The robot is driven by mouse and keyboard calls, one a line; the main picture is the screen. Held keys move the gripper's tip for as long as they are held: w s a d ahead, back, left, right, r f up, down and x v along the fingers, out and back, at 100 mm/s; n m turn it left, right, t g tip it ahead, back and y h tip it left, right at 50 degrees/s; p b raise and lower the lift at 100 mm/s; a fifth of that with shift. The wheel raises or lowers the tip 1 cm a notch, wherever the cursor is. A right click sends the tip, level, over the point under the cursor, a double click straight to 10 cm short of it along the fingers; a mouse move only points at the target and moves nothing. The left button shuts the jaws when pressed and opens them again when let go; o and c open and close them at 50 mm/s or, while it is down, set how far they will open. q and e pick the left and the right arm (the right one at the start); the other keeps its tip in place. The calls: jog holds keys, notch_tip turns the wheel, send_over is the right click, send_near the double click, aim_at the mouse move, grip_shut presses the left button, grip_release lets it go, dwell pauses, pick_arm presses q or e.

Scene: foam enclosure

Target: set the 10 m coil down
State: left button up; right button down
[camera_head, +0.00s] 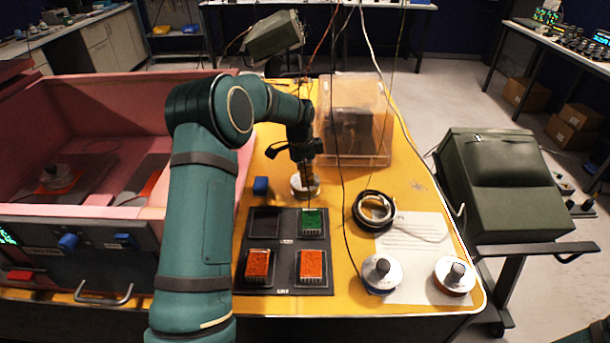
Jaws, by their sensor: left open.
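A coil of black and white cable (374,211) lies flat on the yellow table right of centre. I cannot read a length on it. My left gripper (296,151) is open above the back middle of the table, to the left of and beyond this coil. A white round base with a tan upright piece (305,187) stands just below the gripper; I cannot tell whether the fingers touch it. My left arm hides part of the table's left side. My right gripper is out of view.
A black tray (284,280) holds one green and two orange blocks. A clear box (355,150) stands behind. A pink foam-lined enclosure (100,95) is at left.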

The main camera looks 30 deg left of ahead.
pick_arm(q)
notch_tip(320, 180, up, 11)
jog(key=p, duration=0.1)
jog(key=shift+s+a, duration=0.35)
dwell(0.4)
